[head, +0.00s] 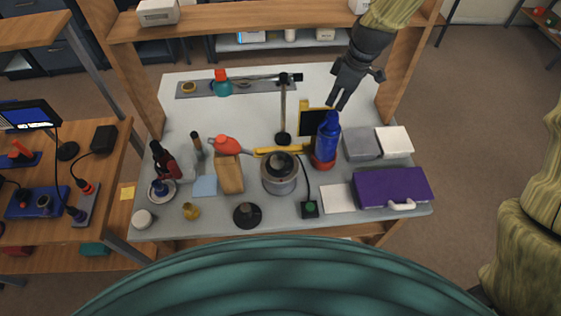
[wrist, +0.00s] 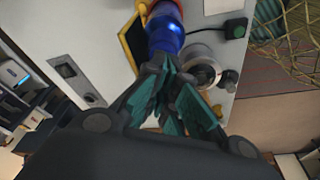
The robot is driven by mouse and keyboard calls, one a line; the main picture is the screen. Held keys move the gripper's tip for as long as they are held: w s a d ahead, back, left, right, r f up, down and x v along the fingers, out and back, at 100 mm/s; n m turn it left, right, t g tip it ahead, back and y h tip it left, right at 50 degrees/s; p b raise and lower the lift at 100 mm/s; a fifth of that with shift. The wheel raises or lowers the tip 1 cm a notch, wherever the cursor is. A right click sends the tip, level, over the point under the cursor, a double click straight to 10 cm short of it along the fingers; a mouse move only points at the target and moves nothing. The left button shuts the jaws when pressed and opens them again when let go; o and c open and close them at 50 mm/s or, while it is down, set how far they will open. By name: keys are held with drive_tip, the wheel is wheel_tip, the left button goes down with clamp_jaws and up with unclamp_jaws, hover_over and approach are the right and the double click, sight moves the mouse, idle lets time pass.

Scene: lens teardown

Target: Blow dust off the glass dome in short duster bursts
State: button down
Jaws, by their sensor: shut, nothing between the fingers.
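A blue can with a red base (head: 328,142), which looks like the duster, stands upright right of centre on the table. It also shows as the blue cylinder in the wrist view (wrist: 167,38). My gripper (head: 337,107) is shut and empty, pointing down just above and behind the can's top. Its fingertips in the wrist view (wrist: 175,125) overlap the can's near end, and I cannot tell if they touch it. A round grey metal holder with a dark ring (head: 280,178) stands left of the can. I cannot clearly make out a glass dome or any dust.
An orange bulb (head: 226,145) lies by a wooden block (head: 229,175). A thin stand (head: 283,105) rises behind the holder. A yellow-edged dark panel (head: 313,120) stands beside the can. A purple case (head: 392,187) and pale boxes (head: 394,140) fill the right side.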

drive_tip(key=shift+f, duration=0.2)
drive_tip(key=shift+f+b, duration=0.65)
drive_tip(key=shift+f, duration=0.65)
idle(0.8)
drive_tip(key=shift+r+p, duration=1.2)
drive_tip(key=shift+r, duration=0.35)
idle(2.2)
wheel_tip(320, 180, up, 5)
drive_tip(key=p, duration=0.3)
drive_tip(key=shift+p, duration=0.3)
drive_tip(key=shift+f, duration=0.1)
idle(0.3)
